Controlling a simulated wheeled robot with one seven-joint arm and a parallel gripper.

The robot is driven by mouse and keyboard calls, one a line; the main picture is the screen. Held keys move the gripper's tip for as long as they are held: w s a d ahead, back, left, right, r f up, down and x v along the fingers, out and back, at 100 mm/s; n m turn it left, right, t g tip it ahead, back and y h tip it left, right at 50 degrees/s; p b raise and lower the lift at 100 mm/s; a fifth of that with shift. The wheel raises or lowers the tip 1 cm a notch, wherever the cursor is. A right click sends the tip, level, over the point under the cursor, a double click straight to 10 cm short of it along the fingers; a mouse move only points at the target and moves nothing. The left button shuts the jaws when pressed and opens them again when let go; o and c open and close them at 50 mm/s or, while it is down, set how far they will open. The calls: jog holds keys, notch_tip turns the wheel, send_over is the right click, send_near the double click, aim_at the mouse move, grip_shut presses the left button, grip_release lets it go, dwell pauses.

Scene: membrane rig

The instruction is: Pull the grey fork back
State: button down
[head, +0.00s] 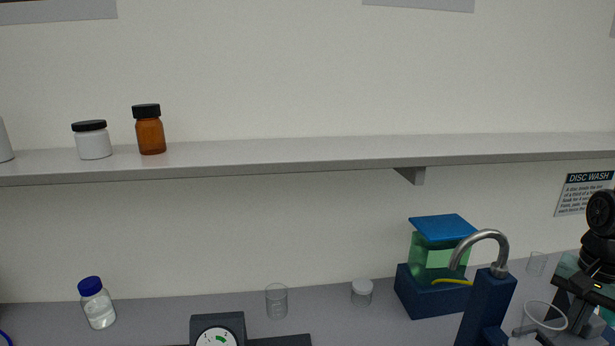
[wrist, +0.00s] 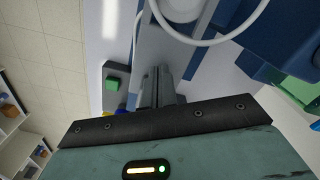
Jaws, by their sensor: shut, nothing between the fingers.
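My gripper (wrist: 160,72) shows in the wrist view with its two grey fingers together and nothing held between them. Its fingertips point at a pale blue-grey upright part (wrist: 165,40) of the rig; I cannot tell whether they touch it. I cannot make out the grey fork for certain in either view; it may be hidden behind the fingers or out of frame. In the head view my dark arm is at the right edge, over the bench beside the blue block (head: 486,305) with its bent grey tube (head: 480,237).
A white tube (wrist: 205,42) loops just ahead of the fingers. A dark box with a green button (wrist: 112,84) is left of them; a large blue body (wrist: 285,40) is to the right. A clear glass rim (head: 545,315) is near my arm. A shelf (head: 270,152) runs above the bench.

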aim_at(594, 316)
jog(key=shift+d, duration=0.1)
jog(key=shift+w+d+p, duration=0.15)
jog(key=shift+d+p, duration=0.15)
jog(key=shift+d, duration=0.75)
jog(key=shift+w+d+p, duration=0.15)
jog(key=shift+d+p, duration=0.15)
jog(key=shift+d, duration=0.75)
jog(key=shift+w+d, duration=0.1)
jog(key=shift+d, duration=0.5)
jog(key=shift+a, duration=0.25)
jog(key=shift+a+r, duration=0.1)
jog(key=shift+a, duration=0.3)
